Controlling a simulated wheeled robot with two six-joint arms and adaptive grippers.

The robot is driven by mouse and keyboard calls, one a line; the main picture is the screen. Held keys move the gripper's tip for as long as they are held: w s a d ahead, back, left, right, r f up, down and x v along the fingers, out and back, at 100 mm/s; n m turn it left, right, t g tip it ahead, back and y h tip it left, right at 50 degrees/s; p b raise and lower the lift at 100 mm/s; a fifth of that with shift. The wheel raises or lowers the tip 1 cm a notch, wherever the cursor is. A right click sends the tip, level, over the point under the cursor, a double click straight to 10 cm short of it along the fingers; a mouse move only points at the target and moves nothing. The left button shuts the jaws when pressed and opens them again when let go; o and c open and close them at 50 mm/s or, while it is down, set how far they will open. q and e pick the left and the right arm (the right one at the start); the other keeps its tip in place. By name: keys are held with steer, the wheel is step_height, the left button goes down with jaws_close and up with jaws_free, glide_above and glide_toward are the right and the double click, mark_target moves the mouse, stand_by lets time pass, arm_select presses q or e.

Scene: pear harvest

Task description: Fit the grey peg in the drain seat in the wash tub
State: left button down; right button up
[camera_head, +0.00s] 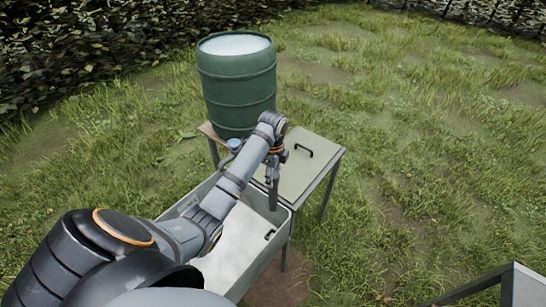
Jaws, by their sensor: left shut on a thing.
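My left gripper (273,175) points down over the far right corner of the wash tub (228,258). It is shut on the grey peg (273,196), which hangs upright below the fingers. The peg's lower end is near the tub's far right corner; I cannot tell how high it is above the tub floor. The tub is a pale, open basin on legs, partly covered by my left arm. I cannot make out the drain seat. My right gripper is out of view.
A green barrel (237,88) with a pale top stands behind the tub. To its right is a table with a pale panel and a dark handle (304,150). A small dark fitting (269,234) shows in the tub.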

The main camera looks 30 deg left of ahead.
arm_select(q)
step_height(320, 180, up, 2)
steer(key=shift+a+r+p, duration=0.1)
steer(key=shift+p, duration=0.4)
steer(key=shift+f, duration=0.35)
steer(key=b, duration=0.2)
glide_above(273, 210)
steer(key=w+a, duration=0.1)
steer(key=w, duration=0.1)
step_height(273, 210, down, 6)
step_height(273, 210, down, 17)
steer(key=b, duration=0.9)
steer(key=shift+s, duration=0.15)
steer(key=shift+a+f+b, duration=0.1)
steer(key=shift+f+b, duration=0.35)
steer(key=shift+f, duration=0.3)
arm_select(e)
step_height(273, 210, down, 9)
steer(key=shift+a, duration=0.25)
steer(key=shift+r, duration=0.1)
arm_select(q)
steer(key=shift+r+p, duration=0.1)
steer(key=shift+p, duration=0.25)
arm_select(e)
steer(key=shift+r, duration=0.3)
